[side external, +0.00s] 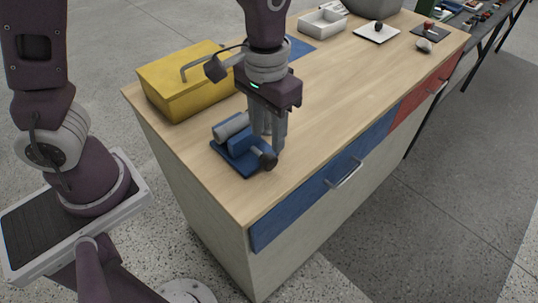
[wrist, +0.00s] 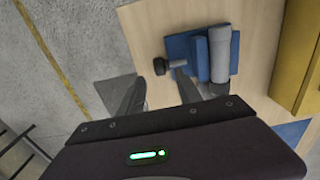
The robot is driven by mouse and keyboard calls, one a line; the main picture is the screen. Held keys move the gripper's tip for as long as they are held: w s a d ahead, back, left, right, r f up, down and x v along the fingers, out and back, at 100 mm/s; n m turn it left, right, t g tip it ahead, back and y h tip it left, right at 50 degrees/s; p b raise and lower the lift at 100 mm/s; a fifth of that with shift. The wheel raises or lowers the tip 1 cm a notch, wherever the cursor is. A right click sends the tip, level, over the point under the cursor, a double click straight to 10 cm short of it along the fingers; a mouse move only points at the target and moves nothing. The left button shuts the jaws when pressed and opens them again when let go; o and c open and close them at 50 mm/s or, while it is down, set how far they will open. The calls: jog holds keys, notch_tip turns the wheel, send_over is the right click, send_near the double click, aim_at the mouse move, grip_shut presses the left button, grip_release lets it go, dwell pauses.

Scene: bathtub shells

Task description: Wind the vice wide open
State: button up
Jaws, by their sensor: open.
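The blue vice (side external: 238,158) sits on the wooden bench near its front left corner, and it also shows in the wrist view (wrist: 201,60). A grey cylinder (side external: 231,126) lies in it, against the blue jaw block; in the wrist view the cylinder (wrist: 220,55) shows no clear gap to that block. The vice's dark knob (side external: 269,160) is on a short shaft, and it shows in the wrist view (wrist: 160,67). My gripper (side external: 273,140) is open and points down just above the knob. In the wrist view its fingers (wrist: 158,84) are on either side of the knob; contact cannot be told.
A yellow toolbox (side external: 188,85) stands close behind the vice. A blue mat (side external: 300,47), a white tray (side external: 322,22) and a white plate (side external: 377,33) lie farther back. The bench has blue and red drawers (side external: 335,182) along its front. The bench to the vice's right is clear.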

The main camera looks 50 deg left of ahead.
aim_at(269, 156)
notch_tip(269, 156, down, 8)
jog(key=shift+w+r, duration=0.1)
jog(key=shift+r, duration=0.05)
jog(key=shift+d, duration=0.1)
jog(key=shift+c, duration=0.2)
grip_shut()
